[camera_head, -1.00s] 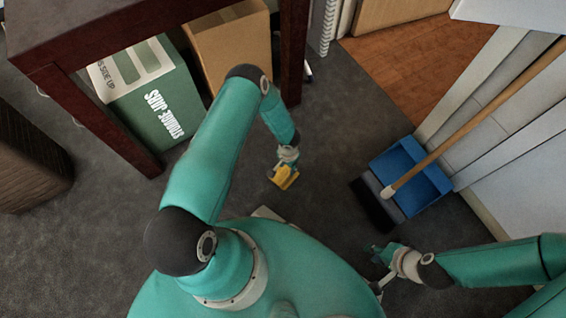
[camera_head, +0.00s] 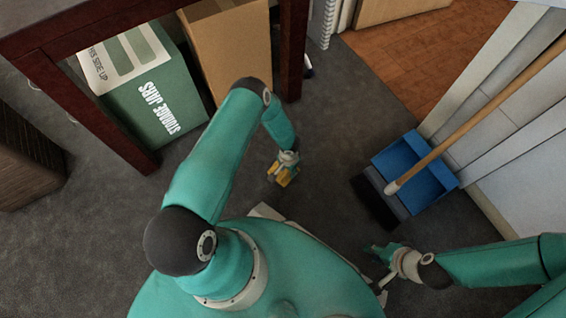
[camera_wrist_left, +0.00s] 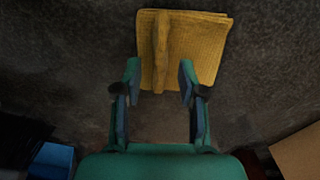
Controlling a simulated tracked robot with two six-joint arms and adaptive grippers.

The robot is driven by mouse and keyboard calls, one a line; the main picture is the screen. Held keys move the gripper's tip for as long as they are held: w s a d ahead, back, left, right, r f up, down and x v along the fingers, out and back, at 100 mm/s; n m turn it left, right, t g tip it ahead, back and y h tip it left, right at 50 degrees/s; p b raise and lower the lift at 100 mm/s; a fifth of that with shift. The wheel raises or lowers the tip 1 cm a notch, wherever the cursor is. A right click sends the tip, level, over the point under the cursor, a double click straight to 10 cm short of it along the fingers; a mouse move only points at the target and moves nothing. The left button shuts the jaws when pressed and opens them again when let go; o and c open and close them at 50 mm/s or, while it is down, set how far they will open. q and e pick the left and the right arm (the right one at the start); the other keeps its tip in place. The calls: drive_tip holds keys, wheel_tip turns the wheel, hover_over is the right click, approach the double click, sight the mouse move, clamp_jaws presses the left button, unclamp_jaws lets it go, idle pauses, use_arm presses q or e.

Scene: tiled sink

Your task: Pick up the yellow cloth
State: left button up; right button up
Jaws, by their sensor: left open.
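The yellow cloth (camera_wrist_left: 205,45) lies on the dark floor, with a raised fold running along its left part in the left wrist view. In the head view the cloth (camera_head: 283,176) is partly hidden by my left gripper (camera_head: 284,170). In the left wrist view my left gripper (camera_wrist_left: 158,78) is open, its two fingertips at the near edge of the cloth, one on each side of the fold. I cannot tell whether they touch it. My right gripper (camera_head: 378,270) is at the lower right, away from the cloth; its jaws are too small to judge.
A blue dustpan (camera_head: 425,170) and a broom (camera_head: 455,130) stand to the right. A green storage-jars box (camera_head: 150,95) and a brown cardboard box (camera_head: 230,50) sit under the dark table (camera_head: 100,25) at upper left. Grey floor around the cloth is clear.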

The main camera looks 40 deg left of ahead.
use_arm(q)
drive_tip(key=shift+f, duration=0.25)
idle(0.3)
clamp_jaws()
